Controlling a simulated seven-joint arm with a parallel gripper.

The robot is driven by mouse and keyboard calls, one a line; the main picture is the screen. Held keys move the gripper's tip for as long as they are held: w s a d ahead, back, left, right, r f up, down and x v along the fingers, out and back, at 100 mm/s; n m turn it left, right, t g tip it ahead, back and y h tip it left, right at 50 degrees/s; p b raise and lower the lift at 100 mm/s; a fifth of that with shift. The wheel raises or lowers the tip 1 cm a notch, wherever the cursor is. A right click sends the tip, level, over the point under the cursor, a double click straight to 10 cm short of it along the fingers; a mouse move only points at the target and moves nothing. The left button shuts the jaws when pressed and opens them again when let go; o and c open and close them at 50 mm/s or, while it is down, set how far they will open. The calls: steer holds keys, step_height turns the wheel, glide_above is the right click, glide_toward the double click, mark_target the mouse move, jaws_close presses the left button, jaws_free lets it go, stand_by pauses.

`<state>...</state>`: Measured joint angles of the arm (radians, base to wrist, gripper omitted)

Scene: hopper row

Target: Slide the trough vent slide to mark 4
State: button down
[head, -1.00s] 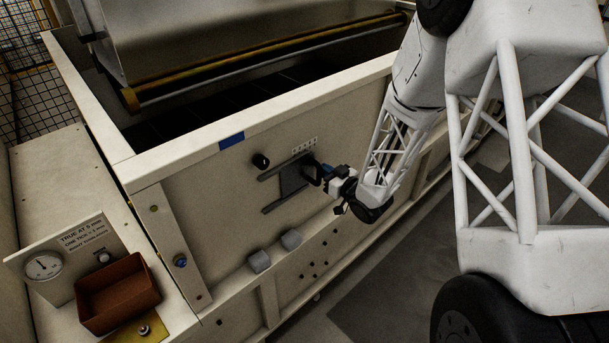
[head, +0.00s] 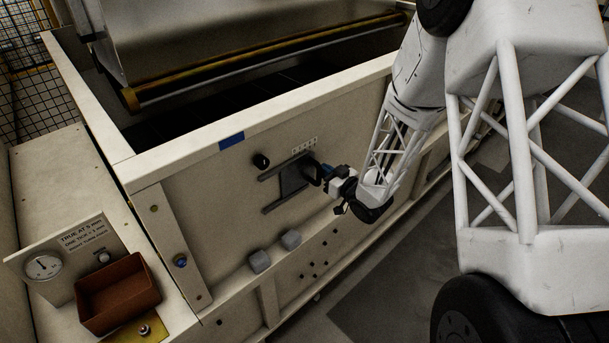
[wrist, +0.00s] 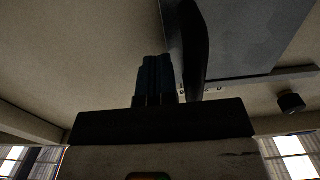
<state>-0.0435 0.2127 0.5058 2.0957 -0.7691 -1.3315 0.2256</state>
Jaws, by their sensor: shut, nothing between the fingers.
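The vent slide is a dark grey plate (head: 291,183) between two rails on the cream trough wall. Its black upright handle (head: 312,172) is at the plate's right side. A small pale mark strip (head: 304,144) sits above the upper rail; its numbers are too small to read. My gripper (head: 327,172) is at the handle's right side. In the wrist view, my gripper's fingers (wrist: 155,75) are together and empty, beside the handle (wrist: 195,45), with the plate (wrist: 255,35) beyond it. I cannot tell whether the fingers touch the handle. The mark strip is mostly hidden there.
Two grey blocks (head: 275,251) stick out on the ledge below. A red-brown bin (head: 118,293) and a dial gauge (head: 43,266) stand at the lower left. The wall between rails and ledge is clear.

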mark_target(318, 178)
steer(key=shift+a, duration=0.1)
stand_by(0.4)
steer(key=shift+s+a, duration=0.6)
steer(key=shift+s, duration=0.1)
steer(key=shift+s+a, duration=0.6)
steer(key=shift+a, duration=0.05)
stand_by(1.7)
steer(key=shift+w+d, duration=0.15)
steer(key=shift+w+d, duration=0.35)
stand_by(0.5)
steer(key=v, duration=0.8)
stand_by(0.6)
steer(key=shift+r, duration=0.1)
